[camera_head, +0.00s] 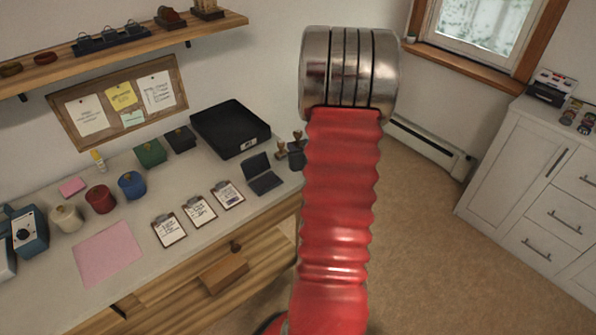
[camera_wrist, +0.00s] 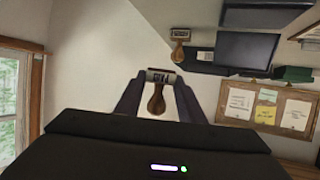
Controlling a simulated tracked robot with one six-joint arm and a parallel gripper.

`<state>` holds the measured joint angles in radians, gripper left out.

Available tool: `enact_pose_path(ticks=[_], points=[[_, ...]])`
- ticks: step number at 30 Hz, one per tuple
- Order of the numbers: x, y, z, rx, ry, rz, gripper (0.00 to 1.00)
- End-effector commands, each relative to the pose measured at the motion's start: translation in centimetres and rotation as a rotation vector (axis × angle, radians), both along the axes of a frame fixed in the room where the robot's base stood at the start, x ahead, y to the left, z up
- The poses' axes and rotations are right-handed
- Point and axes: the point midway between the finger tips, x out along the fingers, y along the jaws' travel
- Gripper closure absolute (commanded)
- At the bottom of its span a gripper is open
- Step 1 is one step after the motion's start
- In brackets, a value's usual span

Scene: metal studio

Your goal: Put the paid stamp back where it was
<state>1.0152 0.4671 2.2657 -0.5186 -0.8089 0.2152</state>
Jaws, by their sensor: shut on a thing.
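In the wrist view my gripper (camera_wrist: 158,92) is shut on a stamp (camera_wrist: 157,100). The stamp has a pale, dark-lettered block between the fingertips and a rounded wooden handle below it in the picture. The held stamp and the gripper do not show in the head view, where my raised arm fills the middle. Another wooden-handled stamp (camera_wrist: 180,46) shows apart from the gripper in the wrist view. In the head view, wooden-handled stamps (camera_head: 281,149) stand by a dark holder (camera_head: 297,158) at the desk's right end, partly beside my arm.
The desk (camera_head: 140,190) holds an open black ink pad (camera_head: 262,174), a black tray (camera_head: 230,128), several clipboards (camera_head: 198,210), coloured pots and a pink mat (camera_head: 108,253). A shelf (camera_head: 130,40) and a cork board (camera_head: 118,100) are above. A white cabinet (camera_head: 530,190) stands right.

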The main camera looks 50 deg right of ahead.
Motion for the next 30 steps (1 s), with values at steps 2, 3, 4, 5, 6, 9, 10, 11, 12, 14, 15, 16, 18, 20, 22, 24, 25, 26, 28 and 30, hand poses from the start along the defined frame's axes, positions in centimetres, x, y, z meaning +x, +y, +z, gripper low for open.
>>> enact_pose_path(ticks=[2,3,4,5,6,9,10,11,12,14,15,16,18,20,22,24,25,26,28,30], points=[[0.0,0.0,-0.4,0.001,0.001,0.001,0.86],[0.0,0.0,-0.7,0.002,0.000,0.001,0.86],[0.0,0.0,-1.0,0.002,0.000,0.001,0.86],[0.0,0.0,-1.4,0.003,0.001,0.001,0.86],[0.0,0.1,-1.9,0.004,0.002,0.001,0.86],[0.0,0.1,-3.3,0.004,0.002,0.000,0.86],[0.0,0.1,-3.7,0.004,0.002,0.000,0.86],[0.0,0.1,-4.1,0.004,0.001,0.000,0.86],[0.0,0.1,-4.5,0.004,0.001,0.000,0.86],[0.0,0.1,-5.1,0.002,0.002,0.001,0.86],[0.0,0.1,-5.4,0.001,0.001,0.001,0.86],[0.0,0.1,-5.6,0.001,0.001,0.001,0.86],[0.1,0.0,-5.7,0.000,0.000,0.001,0.86],[0.1,0.0,-5.8,0.000,0.000,0.001,0.86],[0.1,0.0,-5.8,0.000,0.000,0.001,0.86],[0.1,0.0,-5.8,0.000,0.000,0.001,0.86],[0.1,0.0,-5.8,0.000,0.000,0.001,0.86],[0.1,0.0,-5.8,0.000,0.000,0.001,0.86],[0.1,0.1,-5.9,0.000,0.000,0.001,0.86],[0.1,0.1,-6.2,0.001,0.001,0.001,0.86]])
